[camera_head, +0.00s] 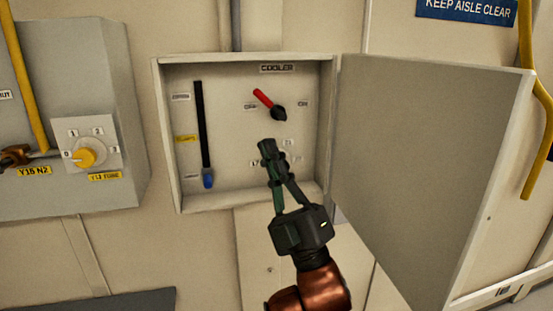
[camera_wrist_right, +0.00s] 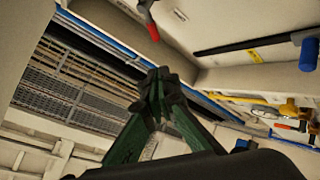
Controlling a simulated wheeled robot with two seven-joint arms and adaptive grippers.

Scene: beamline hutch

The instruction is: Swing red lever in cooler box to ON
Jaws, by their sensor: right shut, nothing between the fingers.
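The open cooler box (camera_head: 325,130) is on the wall in the middle of the head view, with a COOLER label at its top. Its red lever (camera_head: 263,97) sits on a black hub and tilts up and left, toward the OFF label (camera_head: 250,106); the ON label (camera_head: 303,104) is to the right. The red lever also shows at the top of the right wrist view (camera_wrist_right: 152,31). My right gripper (camera_head: 267,148) is shut and empty, below the lever and apart from it in the picture. It hides part of a lower dial and its labels. My left gripper is not in view.
The box door (camera_head: 430,165) stands open to the right. A black slider bar with a blue knob (camera_head: 208,181) is at the box's left. A grey panel with a yellow knob (camera_head: 84,157) and yellow pipes is further left.

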